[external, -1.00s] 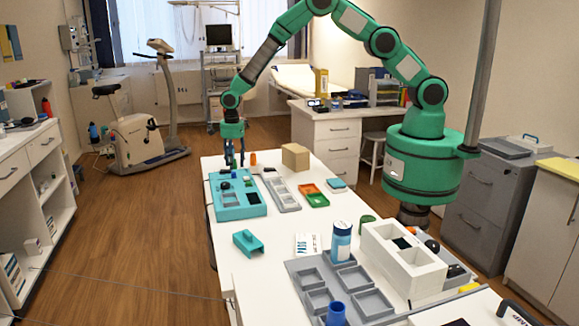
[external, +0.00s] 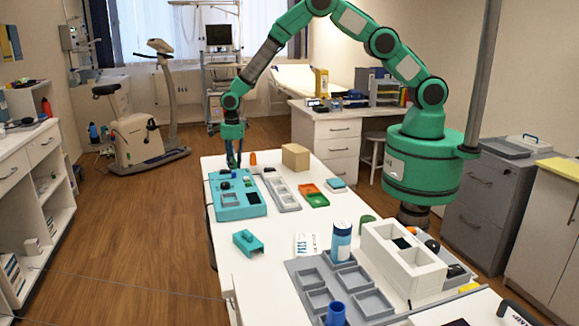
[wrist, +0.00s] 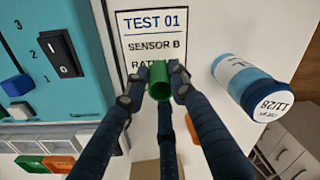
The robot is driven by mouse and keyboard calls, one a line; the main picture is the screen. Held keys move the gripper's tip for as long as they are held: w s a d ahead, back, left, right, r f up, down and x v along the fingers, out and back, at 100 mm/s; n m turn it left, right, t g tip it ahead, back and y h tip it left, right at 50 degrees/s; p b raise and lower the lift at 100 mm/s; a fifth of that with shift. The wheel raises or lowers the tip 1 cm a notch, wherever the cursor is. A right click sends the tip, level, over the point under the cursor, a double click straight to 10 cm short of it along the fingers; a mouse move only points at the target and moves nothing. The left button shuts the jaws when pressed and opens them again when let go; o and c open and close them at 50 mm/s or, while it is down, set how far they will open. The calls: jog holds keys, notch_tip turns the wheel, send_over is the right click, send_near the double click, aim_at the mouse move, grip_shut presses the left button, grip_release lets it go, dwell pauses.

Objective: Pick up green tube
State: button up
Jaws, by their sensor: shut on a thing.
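The green tube (wrist: 159,82) is a short, hollow green cylinder. In the wrist view it sits between the fingertips of my gripper (wrist: 160,78), which is shut on it, with its open end showing. In the external view my gripper (external: 234,163) points down near the far end of the white table, over the back of the teal panel (external: 240,208). The tube cannot be made out between the fingers there. Another green cylinder (external: 367,223) stands on the table near the white block.
The wrist view shows a "TEST 01" label (wrist: 150,22), a white-and-blue bottle (wrist: 250,85) at right and a black switch (wrist: 62,53) at left. In the external view an orange object (external: 252,158) and a tan box (external: 295,157) stand close right of my gripper.

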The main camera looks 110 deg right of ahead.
jog(key=shift+r, duration=0.15)
jog(key=shift+r, duration=0.95)
jog(key=shift+s+a+r+p, duration=0.1)
jog(key=shift+s+r+p, duration=0.3)
jog(key=shift+r, duration=0.35)
jog(key=s+a, duration=0.1)
jog(key=s, duration=0.3)
jog(key=s+a+r, duration=0.1)
jog(key=s+a, duration=0.1)
jog(key=s, duration=0.3)
jog(key=s+a+p, duration=0.1)
jog(key=s, duration=0.4)
jog(key=shift+s+a+r, duration=0.15)
jog(key=shift+s+a, duration=0.05)
jog(key=shift+a, duration=0.2)
